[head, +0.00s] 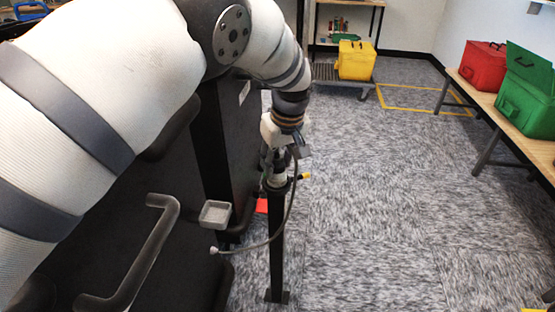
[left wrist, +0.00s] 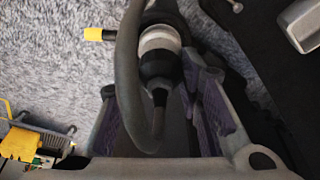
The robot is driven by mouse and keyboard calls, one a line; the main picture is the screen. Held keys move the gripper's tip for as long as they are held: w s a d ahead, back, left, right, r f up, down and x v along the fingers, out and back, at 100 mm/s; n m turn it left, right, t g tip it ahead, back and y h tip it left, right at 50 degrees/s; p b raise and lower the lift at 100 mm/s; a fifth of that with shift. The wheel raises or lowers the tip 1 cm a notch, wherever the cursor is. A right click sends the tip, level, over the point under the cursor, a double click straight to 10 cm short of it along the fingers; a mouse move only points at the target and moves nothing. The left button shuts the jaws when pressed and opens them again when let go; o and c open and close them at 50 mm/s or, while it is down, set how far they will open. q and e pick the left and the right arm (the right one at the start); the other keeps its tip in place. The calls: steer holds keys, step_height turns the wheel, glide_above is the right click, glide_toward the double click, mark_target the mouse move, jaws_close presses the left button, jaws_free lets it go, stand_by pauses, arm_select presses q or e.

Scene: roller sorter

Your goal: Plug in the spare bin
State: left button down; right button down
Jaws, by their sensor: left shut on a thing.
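My left gripper (head: 277,160) reaches down to the top of a black floor post (head: 276,245). It is shut on a black and white plug (left wrist: 160,50), which shows between the purple finger pads in the left wrist view. A grey cable (head: 286,222) loops from the plug to a connector on a black bin-like body (head: 130,240) with a bar handle. The plug is upright at the post's top; I cannot tell whether it is fully seated. A yellow-tipped piece (head: 305,176) sticks out sideways there. My right gripper is out of view.
A small grey tray (head: 215,213) juts from the black body. A yellow case (head: 356,60) stands at the back. Red (head: 482,62) and green (head: 527,95) cases stand on a bench at right. The carpet between is clear.

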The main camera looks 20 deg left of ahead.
arm_select(q)
steer(key=shift+f, duration=0.45)
steer(key=c, duration=1.1)
jaws_free()
steer(key=shift+o, duration=0.2)
steer(key=shift+r, duration=0.1)
